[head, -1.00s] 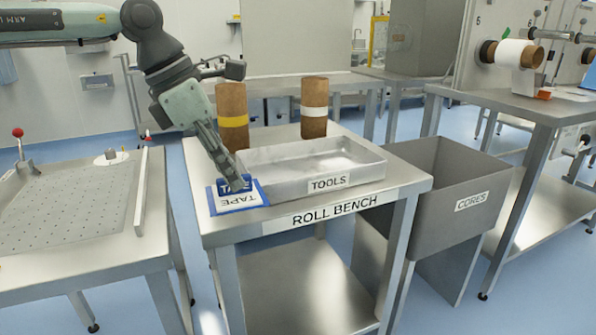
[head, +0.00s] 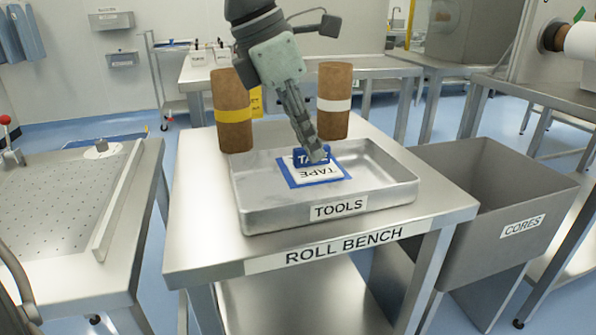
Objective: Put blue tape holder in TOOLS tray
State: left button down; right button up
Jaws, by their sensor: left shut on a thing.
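The blue tape holder (head: 296,180) has a flat base with a blue border, a white TAPE label and a raised blue part. My left gripper (head: 314,154) points down from the top of the head view and is shut on the raised part. The holder is within the outline of the TOOLS tray (head: 262,218), near its middle. I cannot tell whether its base touches the tray floor. The tray is a shallow grey metal box, with no other thing visible in it. My right gripper is not in view.
The tray sits on the metal roll bench (head: 200,235). Two brown cores, one with a yellow band (head: 233,130) and one with a white band (head: 334,118), stand behind it. A grey CORES bin (head: 470,205) is at right. A perforated table (head: 55,205) is at left.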

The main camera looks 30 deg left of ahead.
pick_arm(q)
jog(key=w+a+f, duration=0.1)
jog(key=a, duration=0.1)
jog(key=w+a+f, duration=0.1)
jog(key=a+f, duration=0.1)
jog(key=a, duration=0.1)
jog(key=w+a+f+p, duration=0.1)
jog(key=a+f, duration=0.1)
jog(key=a, duration=0.1)
jog(key=shift+w+a+f, duration=0.1)
jog(key=shift+w+f, duration=0.05)
jog(key=shift+w, duration=0.1)
notch_tip(320, 180, down, 4)
jog(key=shift+r, duration=0.1)
jog(key=shift+f, duration=0.25)
jog(key=c, duration=1.6)
grip_release()
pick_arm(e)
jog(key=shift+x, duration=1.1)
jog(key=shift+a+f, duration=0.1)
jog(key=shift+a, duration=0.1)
pick_arm(q)
jog(key=shift+r, duration=0.1)
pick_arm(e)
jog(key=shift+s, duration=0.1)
